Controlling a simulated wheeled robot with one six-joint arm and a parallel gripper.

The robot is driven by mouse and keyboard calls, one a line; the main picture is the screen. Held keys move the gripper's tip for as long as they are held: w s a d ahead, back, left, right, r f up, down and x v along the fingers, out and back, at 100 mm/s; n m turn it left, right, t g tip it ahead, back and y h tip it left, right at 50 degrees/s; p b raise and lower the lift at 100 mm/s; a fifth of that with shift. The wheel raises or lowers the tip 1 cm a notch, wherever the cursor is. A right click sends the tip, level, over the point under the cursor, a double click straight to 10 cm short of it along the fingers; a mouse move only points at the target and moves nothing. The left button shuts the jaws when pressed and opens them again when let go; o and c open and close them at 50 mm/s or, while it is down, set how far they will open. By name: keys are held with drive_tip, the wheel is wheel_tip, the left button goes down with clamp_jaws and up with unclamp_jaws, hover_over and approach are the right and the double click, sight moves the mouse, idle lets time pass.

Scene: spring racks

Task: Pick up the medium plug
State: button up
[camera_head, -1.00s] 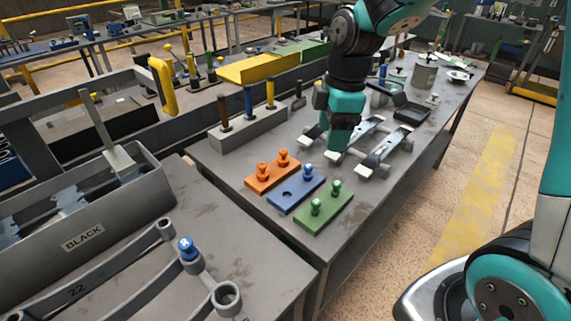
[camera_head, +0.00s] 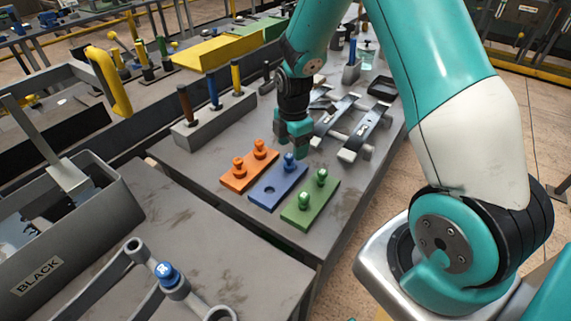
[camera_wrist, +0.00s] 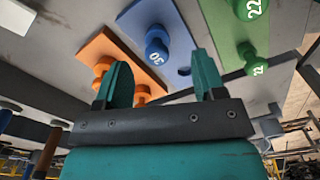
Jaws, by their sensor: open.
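A blue plate (camera_head: 262,196) holds one blue plug (camera_head: 289,160) and has one empty hole. A second blue plug (camera_head: 167,272) sits in a ring at the end of a grey spring leaf. No label says which is the medium plug. My gripper (camera_head: 294,146) is open and empty, just above the plug on the blue plate. In the wrist view its two fingers (camera_wrist: 160,78) are apart, with that plug in line with the gap between them. I cannot tell whether they touch it.
An orange plate (camera_head: 232,185) with two orange plugs is to the left. A green plate (camera_head: 318,207) with two green plugs, marked 22, is to the right. A grey block (camera_head: 216,118) with handled tools stands behind. Grey spring parts (camera_head: 365,130) lie beyond my gripper.

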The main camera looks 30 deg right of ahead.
sight(290, 157)
drive_tip(key=shift+w+a+f+p, duration=0.15)
drive_tip(key=shift+f+p, duration=0.35)
drive_tip(key=shift+f, duration=1.15)
drive_tip(key=shift+s+a+f+p, duration=0.15)
drive_tip(key=shift+f+p, duration=0.3)
drive_tip(key=shift+f, duration=1.15)
drive_tip(key=c, duration=0.9)
